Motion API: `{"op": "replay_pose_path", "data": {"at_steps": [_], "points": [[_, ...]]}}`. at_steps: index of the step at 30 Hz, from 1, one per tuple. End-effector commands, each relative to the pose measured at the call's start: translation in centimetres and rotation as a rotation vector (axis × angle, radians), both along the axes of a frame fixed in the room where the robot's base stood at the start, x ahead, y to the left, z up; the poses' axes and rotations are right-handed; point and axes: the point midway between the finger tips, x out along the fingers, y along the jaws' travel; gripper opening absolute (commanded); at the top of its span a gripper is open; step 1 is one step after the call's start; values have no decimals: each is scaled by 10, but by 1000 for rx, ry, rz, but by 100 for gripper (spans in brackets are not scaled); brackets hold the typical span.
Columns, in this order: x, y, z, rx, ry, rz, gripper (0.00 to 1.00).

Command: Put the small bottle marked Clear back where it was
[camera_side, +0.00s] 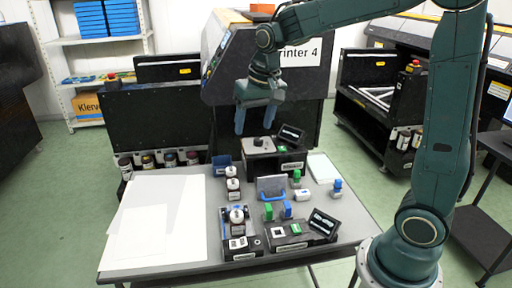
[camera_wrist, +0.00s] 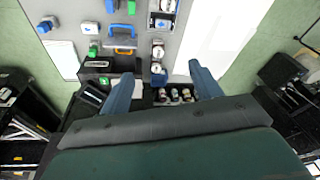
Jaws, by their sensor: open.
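My gripper (camera_side: 254,128) is open and empty, pointing down above the back part of the table; its two fingers frame the wrist view (camera_wrist: 160,75). Several more bottles (camera_side: 170,160) stand in a row on the black machine behind the table. The labels are too small to read, so I cannot tell which is Clear.
A black box (camera_side: 262,164) with a round dark item on top stands below my gripper. A blue-handled item (camera_side: 272,188), green and blue stamps (camera_side: 297,177) and small black boxes (camera_side: 290,232) crowd the table's right half. White sheets (camera_side: 155,220) cover the left. A printer stands behind.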

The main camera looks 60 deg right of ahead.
Motion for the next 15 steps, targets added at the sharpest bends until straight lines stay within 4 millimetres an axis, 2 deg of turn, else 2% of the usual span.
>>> {"op": "replay_pose_path", "data": {"at_steps": [1, 6, 15], "points": [[-12, 4, 9, -6, -18, 23, 63], [-51, 15, 27, -24, -62, 93, 63], [-120, 30, 42, -60, -140, 218, 63]]}}
